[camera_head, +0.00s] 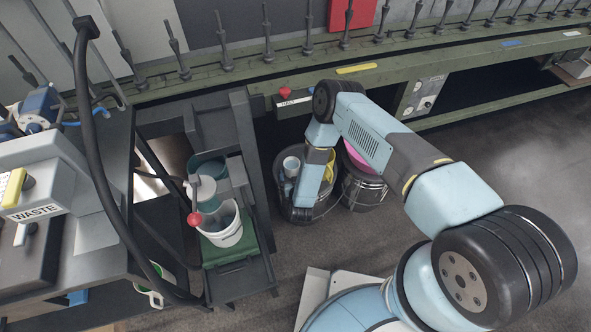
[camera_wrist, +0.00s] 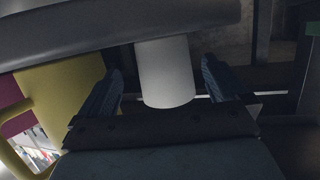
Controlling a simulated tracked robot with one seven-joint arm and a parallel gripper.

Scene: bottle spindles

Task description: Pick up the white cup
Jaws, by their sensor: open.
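The white cup (camera_head: 291,165) is in a round dark drum (camera_head: 297,217) on the floor, left of my forearm. In the wrist view the white cup (camera_wrist: 166,78) is between the two blue-grey fingers of my gripper (camera_wrist: 160,68). The fingers are spread on either side of it, with a visible gap at each side. The cup's upper part in that view is hidden behind a dark grey curved surface. My arm covers part of the drum in the head view.
A yellow container (camera_wrist: 62,95) is left of my gripper, and its yellow part shows beside my arm (camera_head: 330,165). A second drum (camera_head: 362,190) with a pink item (camera_head: 353,155) stands to the right. A dark cart (camera_head: 262,165) holds a white bucket (camera_head: 222,231). Floor at right is clear.

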